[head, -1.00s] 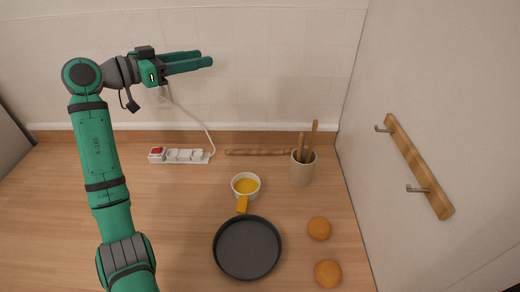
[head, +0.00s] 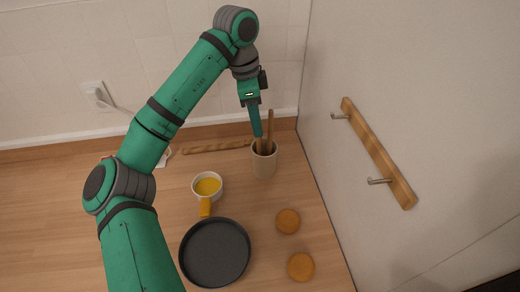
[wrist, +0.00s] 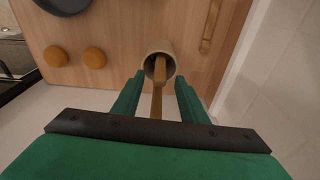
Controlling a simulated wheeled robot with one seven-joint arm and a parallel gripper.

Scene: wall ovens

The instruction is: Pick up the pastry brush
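A beige crock (head: 264,163) stands at the back right of the counter with upright wooden handles (head: 270,125) in it. The crock (wrist: 151,49) also shows in the wrist view, with a wooden handle (wrist: 157,100) rising from it. Which handle is the pastry brush cannot be told, as any bristles are hidden. My gripper (head: 256,133) points down over the crock. In the wrist view my gripper (wrist: 158,84) is open, one finger on each side of the handle, with gaps visible. A white bowl (head: 207,187) of yellow liquid has a yellow handle-like piece (head: 205,208) at its front.
A dark pan (head: 215,253) lies in front of the bowl. Two round brown buns (head: 288,221) lie right of the pan. A wooden rolling pin (head: 215,147) lies along the back wall. A wall (head: 340,190) with a hook rack (head: 380,153) bounds the right.

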